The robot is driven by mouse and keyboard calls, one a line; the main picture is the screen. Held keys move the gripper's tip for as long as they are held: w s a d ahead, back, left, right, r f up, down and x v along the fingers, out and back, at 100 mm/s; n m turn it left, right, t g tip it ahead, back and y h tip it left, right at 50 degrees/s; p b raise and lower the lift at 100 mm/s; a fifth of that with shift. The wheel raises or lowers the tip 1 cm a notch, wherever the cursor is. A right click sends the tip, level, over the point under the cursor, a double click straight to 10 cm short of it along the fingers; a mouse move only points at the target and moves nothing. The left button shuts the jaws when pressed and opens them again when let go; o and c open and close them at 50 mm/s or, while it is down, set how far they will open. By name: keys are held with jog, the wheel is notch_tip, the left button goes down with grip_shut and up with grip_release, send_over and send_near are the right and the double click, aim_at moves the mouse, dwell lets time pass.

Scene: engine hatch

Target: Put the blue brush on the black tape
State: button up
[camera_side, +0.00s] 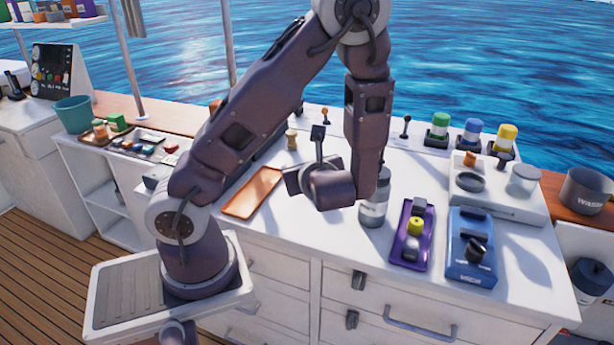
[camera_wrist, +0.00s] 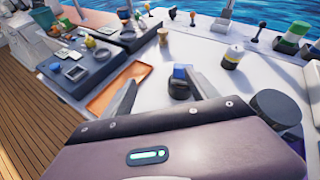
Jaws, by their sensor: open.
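A small object with a blue top and dark lower part (camera_wrist: 181,82), possibly the blue brush, is on the white counter in the wrist view. It is ahead of my gripper (camera_wrist: 160,82), close to the right finger in the picture. My gripper is open, with nothing seen held between its fingers. In the side view my gripper hangs low over the counter; its fingers are hidden behind the wrist, and I cannot make out the brush. A black ring (camera_side: 470,181), likely the black tape, lies on a raised white platform (camera_side: 512,201) at the right. I cannot pick it out in the wrist view.
An orange tray (camera_side: 253,192) lies left of my gripper. A grey bottle (camera_side: 373,208) stands close on its right, with a purple device (camera_side: 413,232) and a blue device (camera_side: 469,247) beyond.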

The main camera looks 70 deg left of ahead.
jog(key=s+d+r+n+g+h, duration=0.2)
jog(key=s+d+r+n+h, duration=0.1)
jog(key=s+n, duration=0.25)
jog(key=s+d+r+n+g+h, duration=0.1)
jog(key=s+d+r+n+h, duration=0.15)
jog(key=s+d+n, duration=0.35)
jog(key=d+r+n+t+h, duration=0.5)
jog(key=d+r+n+h, duration=0.2)
jog(key=d, duration=0.3)
jog(key=shift+w+d+t, duration=0.3)
jog(key=shift+w, duration=0.15)
